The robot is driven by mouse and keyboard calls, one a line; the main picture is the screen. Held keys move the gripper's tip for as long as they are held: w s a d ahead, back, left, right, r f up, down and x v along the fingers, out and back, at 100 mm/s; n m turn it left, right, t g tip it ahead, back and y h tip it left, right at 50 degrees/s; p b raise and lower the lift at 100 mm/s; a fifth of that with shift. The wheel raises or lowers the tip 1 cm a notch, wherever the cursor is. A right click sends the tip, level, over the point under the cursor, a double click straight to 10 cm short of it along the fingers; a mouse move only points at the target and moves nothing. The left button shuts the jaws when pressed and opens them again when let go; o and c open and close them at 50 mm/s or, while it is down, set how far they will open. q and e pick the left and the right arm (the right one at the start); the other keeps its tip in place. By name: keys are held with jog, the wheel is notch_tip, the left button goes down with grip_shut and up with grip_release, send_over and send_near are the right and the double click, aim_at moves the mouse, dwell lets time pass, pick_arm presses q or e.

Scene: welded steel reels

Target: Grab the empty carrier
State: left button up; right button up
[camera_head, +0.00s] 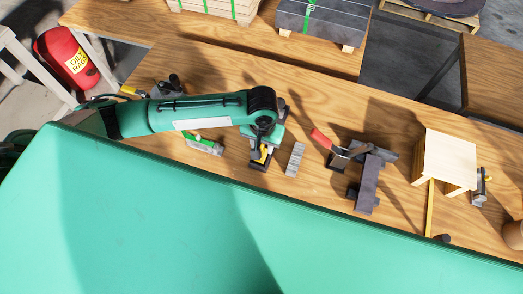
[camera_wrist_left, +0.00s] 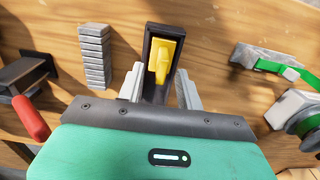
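A narrow dark holder with a yellow piece on it (camera_wrist_left: 163,58) lies on the wooden bench; it also shows in the head view (camera_head: 259,165). I cannot tell for sure whether it is the carrier. My left gripper (camera_wrist_left: 159,88) points down at it; its two pale fingers are spread, one on each side of the holder's near end. A gap seems to show beside the holder, and contact cannot be made out. In the head view the left gripper (camera_head: 264,143) hangs over the holder and hides part of it. My right gripper is not in view.
A grey ribbed stack (camera_wrist_left: 95,55) lies close beside the holder. A green-strapped grey piece (camera_wrist_left: 262,62) and a reel-like part (camera_wrist_left: 300,115) lie on the other side. A red-handled tool (camera_head: 322,139), dark steel parts (camera_head: 368,185) and a wooden stand (camera_head: 448,158) are further right.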

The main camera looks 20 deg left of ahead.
pick_arm(q)
jog(key=shift+s+a+f+p, duration=0.1)
jog(key=shift+f+p, duration=0.3)
jog(key=shift+f, duration=1.3)
grip_shut()
jog(key=shift+r, duration=0.1)
